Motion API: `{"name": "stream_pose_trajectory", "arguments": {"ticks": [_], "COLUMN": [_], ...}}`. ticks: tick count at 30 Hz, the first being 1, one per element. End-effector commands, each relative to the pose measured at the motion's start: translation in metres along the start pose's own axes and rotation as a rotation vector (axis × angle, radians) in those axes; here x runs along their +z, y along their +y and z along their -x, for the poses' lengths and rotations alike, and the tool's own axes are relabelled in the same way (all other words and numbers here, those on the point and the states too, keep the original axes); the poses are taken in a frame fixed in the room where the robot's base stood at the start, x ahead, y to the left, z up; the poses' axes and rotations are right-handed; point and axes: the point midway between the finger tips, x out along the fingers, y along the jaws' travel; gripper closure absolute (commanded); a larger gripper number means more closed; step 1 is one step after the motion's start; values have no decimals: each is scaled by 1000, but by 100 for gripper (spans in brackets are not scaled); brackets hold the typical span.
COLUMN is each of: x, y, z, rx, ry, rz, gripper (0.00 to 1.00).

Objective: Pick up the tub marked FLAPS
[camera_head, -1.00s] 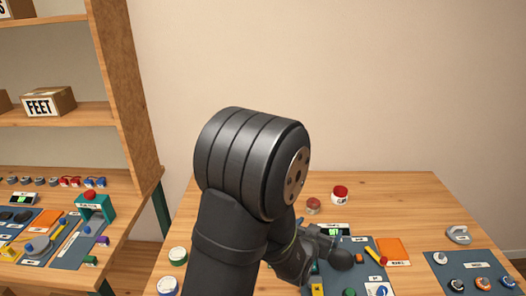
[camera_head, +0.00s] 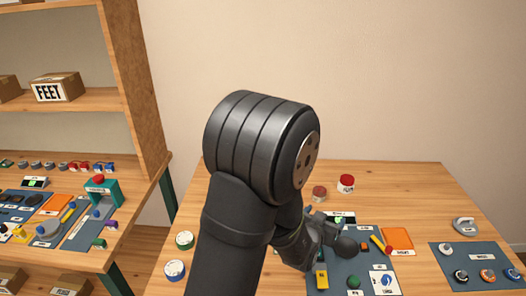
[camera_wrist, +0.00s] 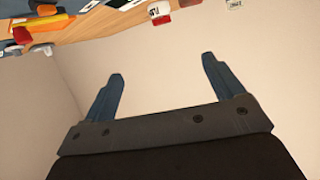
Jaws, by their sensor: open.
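No label reading FLAPS is legible in either view, so I cannot tell which tub bears it. On the right-hand table stand a red-lidded white tub (camera_head: 346,183), a duller red tub (camera_head: 320,194), a green-and-white tub (camera_head: 184,240) and a blue-and-white tub (camera_head: 175,270). A red-and-white tub (camera_wrist: 159,13) shows at the top of the wrist view, its lettering too small to read. My gripper (camera_wrist: 162,68) is open, with nothing between its blue-grey fingers and bare wall behind them. In the head view my arm hides part of the table and I cannot make out the fingers.
Blue-grey panels (camera_head: 460,277) with knobs lie on the table, along with an orange card (camera_head: 398,240) and a grey handled object (camera_head: 465,226). At left, a wooden shelf holds a FEET box (camera_head: 55,88), above a cluttered bench. The table's back right is clear.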

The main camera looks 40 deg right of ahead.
Motion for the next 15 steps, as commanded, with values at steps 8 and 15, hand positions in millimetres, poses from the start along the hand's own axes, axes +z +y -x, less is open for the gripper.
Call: {"name": "stream_pose_trajectory", "arguments": {"ticks": [8,15], "x": [-4,-24], "y": [0,2], "z": [-26,-116], "rx": [1,14], "ry": [-39,-217], "rz": [-3,-20], "gripper": [14,14]}}
